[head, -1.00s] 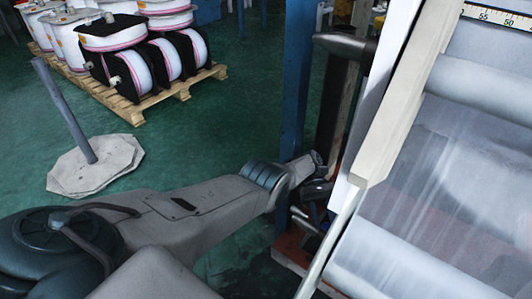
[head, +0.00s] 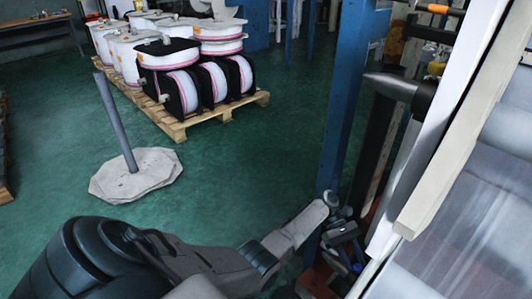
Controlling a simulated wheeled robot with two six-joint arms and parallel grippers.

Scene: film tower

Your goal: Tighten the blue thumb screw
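I cannot make out the blue thumb screw in the head view. My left arm reaches in from the bottom left. My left gripper (head: 343,248) is at its end, low beside the foot of the blue post (head: 349,95) and the left edge of the film machine (head: 450,150). The gripper is small and dark against dark machine parts, so I cannot tell whether its fingers are open or hold anything. My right gripper is out of view.
A wooden pallet (head: 178,130) with several white and black spools stands at the back left. A grey pole (head: 118,125) rises from a pale flat base (head: 138,174) on the floor. Green floor (head: 250,160) is clear between the pallet and the blue post.

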